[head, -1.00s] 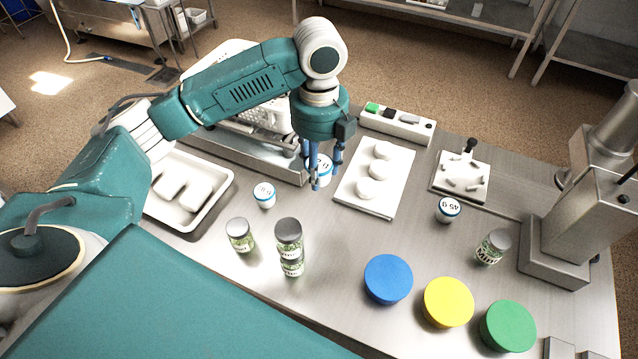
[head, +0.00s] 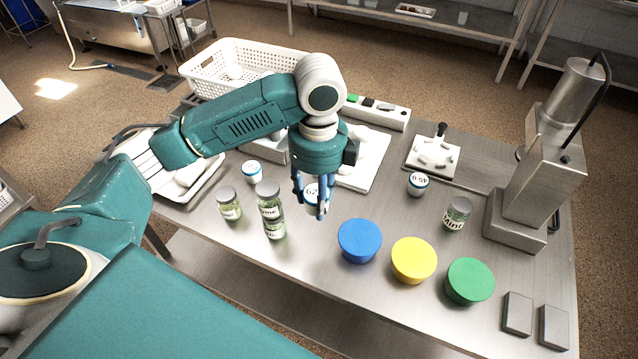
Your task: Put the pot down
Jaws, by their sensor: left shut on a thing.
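The pot (head: 311,193) is small and white with a blue band and a partly hidden number on its top. My left gripper (head: 311,201) is shut on it, pointing down, with its blue fingers on either side of the pot. It is over the near part of the steel table (head: 330,280), between the stacked jars and the blue round lid. The fingers cover part of the pot, and I cannot tell whether its base touches the table. My right gripper is not in view.
Left of the pot stand two stacked jars (head: 270,211), a single jar (head: 229,204) and another white pot (head: 252,173). Blue (head: 359,240), yellow (head: 413,260) and green (head: 469,281) round pieces lie to the right. A white board (head: 362,165) is behind.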

